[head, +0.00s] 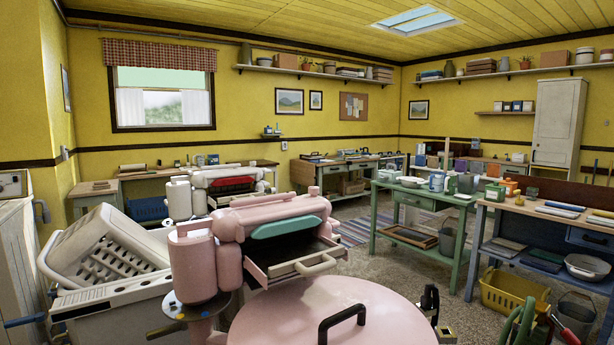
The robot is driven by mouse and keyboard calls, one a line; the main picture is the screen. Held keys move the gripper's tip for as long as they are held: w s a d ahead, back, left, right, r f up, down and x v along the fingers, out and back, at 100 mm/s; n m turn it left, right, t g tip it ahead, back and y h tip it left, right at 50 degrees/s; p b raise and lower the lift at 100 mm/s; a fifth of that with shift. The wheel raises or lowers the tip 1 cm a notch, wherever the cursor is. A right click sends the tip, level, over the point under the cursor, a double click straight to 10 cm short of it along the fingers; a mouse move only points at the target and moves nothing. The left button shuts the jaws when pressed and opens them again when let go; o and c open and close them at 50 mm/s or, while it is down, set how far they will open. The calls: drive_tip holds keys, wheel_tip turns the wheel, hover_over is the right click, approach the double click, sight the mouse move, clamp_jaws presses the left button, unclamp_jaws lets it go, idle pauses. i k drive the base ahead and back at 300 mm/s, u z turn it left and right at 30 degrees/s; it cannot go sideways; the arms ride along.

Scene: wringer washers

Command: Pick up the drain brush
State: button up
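I cannot make out a drain brush for certain anywhere in the head view. A small dark upright shape (429,300) stands just right of the pink washer lid, low in the picture. It may be my gripper, but it is too small and dark to tell whether it is open or shut, or whether it holds anything. The pink wringer washer (335,308) fills the lower middle, with a black handle on its round lid and an open drawer-like tray (305,266) under its rollers.
A white washer (115,290) stands at left. A green table (425,200) and a wooden-topped bench (535,211) hold tubs and boxes at right. A yellow basket (512,293) and grey bucket (575,316) sit low there. Floor shows between pink washer and green table.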

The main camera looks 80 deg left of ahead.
sight(98, 185)
drive_tip(key=u, duration=0.6)
drive_tip(key=i, duration=5.7)
drive_tip(key=u, duration=3.25)
drive_tip(key=i, duration=3.5)
